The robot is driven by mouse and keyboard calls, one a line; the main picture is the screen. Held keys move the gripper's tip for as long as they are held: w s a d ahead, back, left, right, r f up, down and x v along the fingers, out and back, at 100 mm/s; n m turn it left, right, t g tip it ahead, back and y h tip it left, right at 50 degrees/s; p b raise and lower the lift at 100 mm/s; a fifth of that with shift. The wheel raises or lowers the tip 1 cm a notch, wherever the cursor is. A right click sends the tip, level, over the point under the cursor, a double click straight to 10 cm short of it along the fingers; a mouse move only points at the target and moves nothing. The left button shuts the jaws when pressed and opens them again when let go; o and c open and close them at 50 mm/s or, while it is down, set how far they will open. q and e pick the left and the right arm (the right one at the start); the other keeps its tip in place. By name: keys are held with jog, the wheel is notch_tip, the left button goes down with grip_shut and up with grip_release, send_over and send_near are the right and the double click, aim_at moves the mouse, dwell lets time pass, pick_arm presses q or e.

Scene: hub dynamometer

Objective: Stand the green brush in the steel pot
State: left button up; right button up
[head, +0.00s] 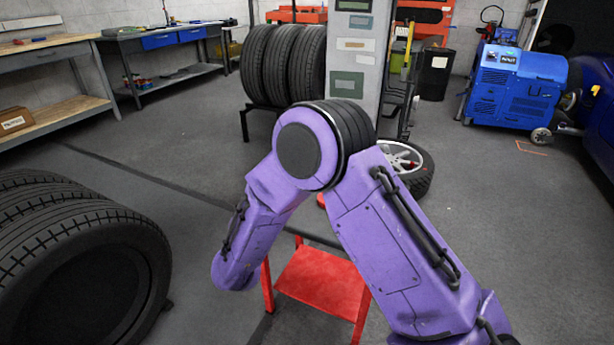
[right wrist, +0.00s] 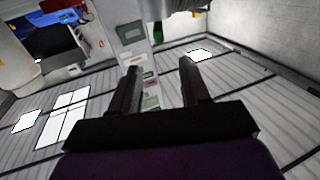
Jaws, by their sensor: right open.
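I cannot make out the green brush or the steel pot in either view. My right gripper (right wrist: 160,76) shows in the right wrist view with its two dark fingers spread apart and nothing between them. It points towards a tilted scene of ceiling panels, bright lights and a pillar. In the head view a purple arm of mine bends across the middle and hides part of the floor behind it; no fingers show there. My left gripper is in neither view.
A red step stool (head: 322,278) stands below my arm. Workbenches (head: 60,60) line the left wall. A blue machine (head: 512,88) stands at the right. Grey floor is open at centre left.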

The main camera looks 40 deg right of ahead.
jog(key=s+f+n+g+y, duration=0.15)
jog(key=s+f+y, duration=0.25)
jog(key=s+f, duration=0.6)
jog(key=s+f+n+g+y, duration=0.1)
jog(key=s+f+n+y, duration=0.3)
jog(key=f, duration=1)
jog(key=s+f+m+g+y, duration=0.1)
jog(key=s+f+g, duration=0.2)
jog(key=s, duration=0.7)
jog(key=s+a+f+m+g+y, duration=0.1)
jog(key=s+f+g, duration=0.2)
jog(key=s, duration=0.7)
jog(key=shift+s+a+f+y, duration=0.2)
jog(key=shift+a+f+y, duration=0.1)
jog(key=shift+f, duration=0.4)
